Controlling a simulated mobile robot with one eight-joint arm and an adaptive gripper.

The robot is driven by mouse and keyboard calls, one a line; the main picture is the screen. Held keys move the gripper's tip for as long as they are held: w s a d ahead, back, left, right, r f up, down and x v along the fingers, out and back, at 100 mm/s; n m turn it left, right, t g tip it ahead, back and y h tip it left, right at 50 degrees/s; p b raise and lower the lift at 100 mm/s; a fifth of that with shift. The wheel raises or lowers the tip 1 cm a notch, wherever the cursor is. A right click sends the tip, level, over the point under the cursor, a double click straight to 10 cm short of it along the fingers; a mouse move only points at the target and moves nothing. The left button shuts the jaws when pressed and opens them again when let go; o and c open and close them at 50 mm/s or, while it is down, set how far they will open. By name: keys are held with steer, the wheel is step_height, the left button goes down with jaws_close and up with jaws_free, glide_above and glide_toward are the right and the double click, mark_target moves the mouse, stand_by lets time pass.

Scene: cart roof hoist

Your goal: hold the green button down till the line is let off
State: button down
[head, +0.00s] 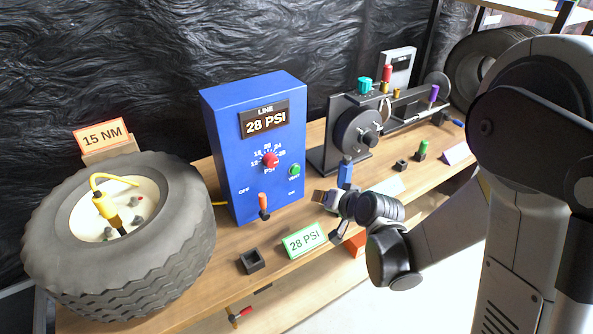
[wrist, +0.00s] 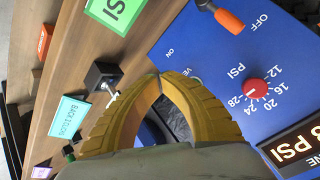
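The blue box (head: 230,150) stands on the bench with its LINE display (head: 265,120) reading 28 PSI. The green button (head: 294,170), labelled VENT, sits on its front, right of the red dial (head: 269,160). An orange-handled lever (head: 263,205) is below, between the OFF and ON marks. My gripper (head: 322,197) is to the lower right of the button, apparently apart from it. In the wrist view its yellow fingers (wrist: 158,76) meet at the tips with nothing between them.
A green-edged 28 PSI card (head: 304,241) and a black square holder (head: 251,262) lie in front of the box. A large tyre (head: 180,240) with a 15 NM sign stands at left. A grey machine (head: 335,135) is at right.

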glide_toward(296, 176)
steer(key=shift+s+d+f+p+x, duration=0.1)
steer(key=shift+f+p+x, duration=0.1)
steer(key=shift+x, duration=1.05)
steer(key=shift+s+d+f+p+x, duration=0.1)
steer(key=shift+f+p+x, duration=0.1)
steer(key=shift+x, duration=1.05)
steer(key=shift+w+a, duration=0.25)
steer(key=shift+w, duration=0.1)
steer(key=shift+w+a, duration=0.25)
steer(key=shift+w, duration=0.1)
stand_by(1.9)
steer(key=shift+s+d+b, duration=0.4)
steer(key=shift+s+d, duration=0.1)
steer(key=shift+s, duration=0.2)
steer(key=shift+s+d, duration=0.7)
steer(key=shift+s, duration=0.35)
steer(key=shift+s+d, duration=0.7)
steer(key=shift+s, duration=0.35)
